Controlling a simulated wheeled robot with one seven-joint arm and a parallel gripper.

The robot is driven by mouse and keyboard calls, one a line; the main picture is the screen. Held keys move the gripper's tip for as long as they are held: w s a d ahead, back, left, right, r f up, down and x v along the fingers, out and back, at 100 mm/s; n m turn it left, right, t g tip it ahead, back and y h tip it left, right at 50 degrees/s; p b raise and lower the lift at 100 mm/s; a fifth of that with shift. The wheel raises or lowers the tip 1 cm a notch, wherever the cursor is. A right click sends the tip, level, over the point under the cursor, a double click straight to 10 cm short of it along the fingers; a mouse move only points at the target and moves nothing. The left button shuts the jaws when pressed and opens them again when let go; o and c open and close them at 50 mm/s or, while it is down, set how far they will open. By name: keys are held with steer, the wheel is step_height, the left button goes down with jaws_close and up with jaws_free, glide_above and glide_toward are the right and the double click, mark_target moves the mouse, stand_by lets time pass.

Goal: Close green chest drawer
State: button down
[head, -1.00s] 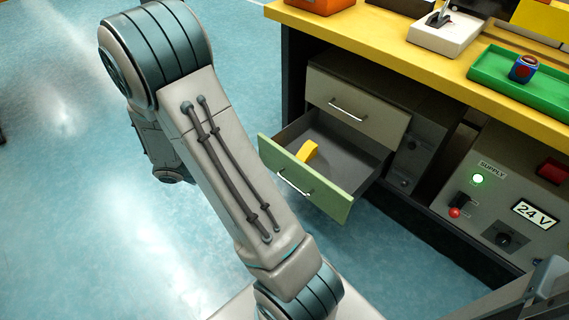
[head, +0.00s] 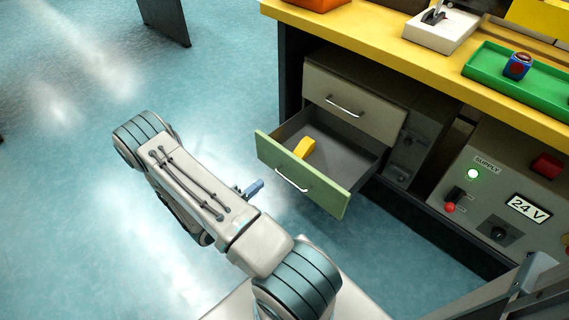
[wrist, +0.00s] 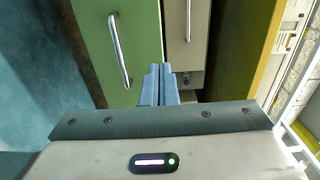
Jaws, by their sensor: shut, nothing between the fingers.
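The green-fronted drawer (head: 304,174) is pulled out of the chest under the workbench, in the head view. It has a silver bar handle (head: 292,180), and a yellow object (head: 304,147) lies inside it. My gripper (head: 256,187) is to the left of the drawer front in the head view, apart from the handle. In the wrist view the gripper's blue fingers (wrist: 160,70) are together and empty. The green front (wrist: 125,40) and its handle (wrist: 120,50) stand to the left of the fingers there. The arm hides part of the gripper in the head view.
An upper beige drawer (head: 352,100) is shut above the green one. The yellow bench top (head: 400,55) overhangs the chest. A supply box (head: 500,200) showing 24 V stands to the right. A green tray (head: 535,82) is on the bench.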

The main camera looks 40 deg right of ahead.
mark_target(291, 158)
steer(key=d+b, duration=0.1)
steer(key=d, duration=0.3)
steer(key=d+b, duration=0.1)
steer(key=d, duration=0.3)
steer(key=d+b, duration=0.1)
steer(key=d, duration=0.3)
steer(key=shift+w+f, duration=0.1)
steer(key=shift+w, duration=0.3)
steer(key=shift+w+d+b, duration=0.1)
steer(key=shift+d+b, duration=0.25)
steer(key=shift+d, duration=0.35)
